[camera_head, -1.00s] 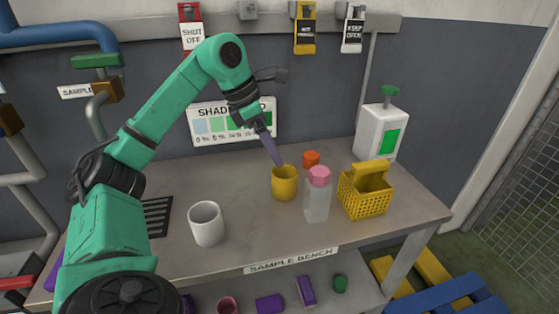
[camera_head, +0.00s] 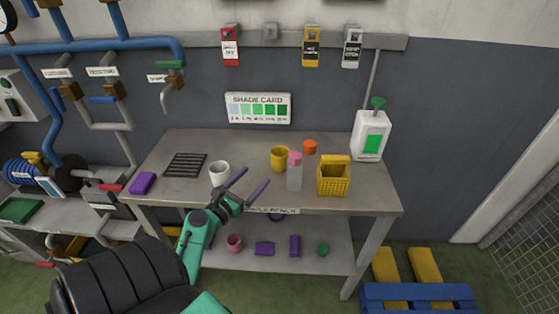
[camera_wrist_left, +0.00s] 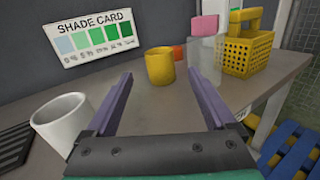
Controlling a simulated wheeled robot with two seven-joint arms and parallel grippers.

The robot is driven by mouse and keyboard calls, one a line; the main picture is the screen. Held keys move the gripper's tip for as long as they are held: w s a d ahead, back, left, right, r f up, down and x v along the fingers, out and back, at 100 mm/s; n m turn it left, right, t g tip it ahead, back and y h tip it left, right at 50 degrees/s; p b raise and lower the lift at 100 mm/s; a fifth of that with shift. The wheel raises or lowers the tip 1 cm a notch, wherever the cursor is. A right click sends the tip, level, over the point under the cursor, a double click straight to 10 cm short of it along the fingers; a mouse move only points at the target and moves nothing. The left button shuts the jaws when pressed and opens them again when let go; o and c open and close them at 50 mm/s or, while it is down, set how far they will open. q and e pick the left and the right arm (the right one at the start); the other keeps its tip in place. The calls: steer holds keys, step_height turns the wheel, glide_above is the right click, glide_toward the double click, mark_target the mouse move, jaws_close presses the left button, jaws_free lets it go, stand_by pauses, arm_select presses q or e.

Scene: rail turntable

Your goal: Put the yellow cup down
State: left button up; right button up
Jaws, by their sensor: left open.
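The yellow cup (camera_head: 279,158) stands upright on the bench (camera_head: 186,196), behind and left of a clear bottle with a pink cap (camera_head: 294,175). In the left wrist view the yellow cup (camera_wrist_left: 160,66) stands beyond the fingertips, apart from them. My right gripper is not in view.
A yellow basket (camera_head: 333,180) stands right of the bottle. An orange-red item (camera_head: 310,146) sits behind it. A white dispenser (camera_head: 370,136) stands at the bench's right end. A dark grate (camera_head: 184,165) and purple block (camera_head: 143,183) lie at left.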

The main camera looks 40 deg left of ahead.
arm_select(q)
steer(key=shift+d+n, duration=0.25)
steer(key=shift+n, duration=0.05)
steer(key=p, duration=0.2)
glide_toward(274, 158)
steer(key=w, duration=0.4)
steer(key=shift+w+a+r, duration=0.1)
steer(key=shift+a+r, duration=0.1)
steer(key=shift+a, duration=0.2)
steer(key=w, duration=0.7)
steer(key=shift+w+a+f+p, duration=0.15)
steer(key=shift+a+f+p, duration=0.1)
steer(key=shift+a+p, duration=0.1)
steer(key=shift+w+f, duration=0.1)
steer(key=shift+w, duration=0.05)
steer(key=shift+s+d, duration=0.15)
steer(key=shift+s, duration=0.05)
steer(key=c, duration=0.9)
steer(key=shift+c, duration=1.2)
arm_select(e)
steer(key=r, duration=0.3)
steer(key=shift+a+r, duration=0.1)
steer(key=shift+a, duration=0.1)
